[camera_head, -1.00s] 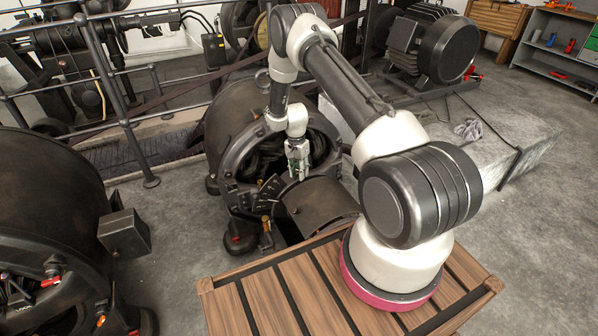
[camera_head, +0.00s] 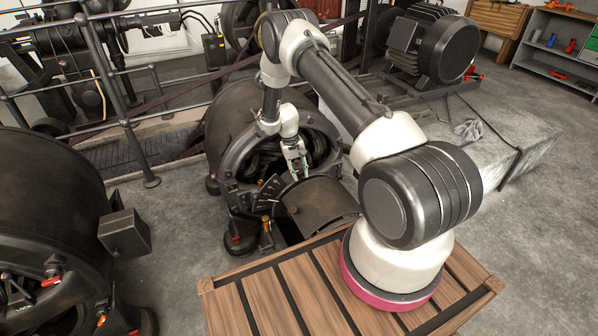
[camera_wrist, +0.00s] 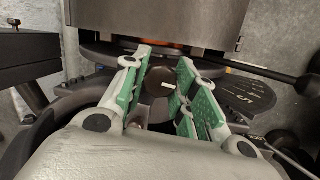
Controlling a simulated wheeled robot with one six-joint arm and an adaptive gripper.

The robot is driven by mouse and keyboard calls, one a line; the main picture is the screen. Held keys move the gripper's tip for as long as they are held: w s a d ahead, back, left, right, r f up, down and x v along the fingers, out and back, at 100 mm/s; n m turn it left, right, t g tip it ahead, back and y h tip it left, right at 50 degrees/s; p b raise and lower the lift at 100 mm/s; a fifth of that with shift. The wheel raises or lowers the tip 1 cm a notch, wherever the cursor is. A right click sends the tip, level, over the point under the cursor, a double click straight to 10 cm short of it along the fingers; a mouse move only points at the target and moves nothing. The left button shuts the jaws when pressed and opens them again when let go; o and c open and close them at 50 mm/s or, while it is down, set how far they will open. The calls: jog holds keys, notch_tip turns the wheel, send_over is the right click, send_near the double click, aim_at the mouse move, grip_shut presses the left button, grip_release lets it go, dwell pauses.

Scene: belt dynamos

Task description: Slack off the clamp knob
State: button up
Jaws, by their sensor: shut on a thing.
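The clamp knob (camera_wrist: 158,80) is a dark brown round knob with a white mark, seen between my fingers in the wrist view. My gripper (camera_wrist: 163,84) is shut on it, with a green-padded finger on either side. In the head view my gripper (camera_head: 299,168) is at the open front of the middle dynamo (camera_head: 228,122); the knob cannot be made out there. A dark numbered scale plate (camera_wrist: 245,92) lies right of the knob, and it also shows in the head view (camera_head: 268,194).
A curved dark cover (camera_head: 318,205) sits just in front of the gripper. Another dynamo (camera_head: 45,215) stands at the left, with a box on its side. Metal railings (camera_head: 110,95) run behind. A motor (camera_head: 432,48) stands on a plinth at the back right.

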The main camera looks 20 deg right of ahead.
jog(key=shift+n, duration=0.9)
jog(key=o, duration=0.8)
jog(key=v, duration=1.2)
jog(key=shift+a, duration=0.1)
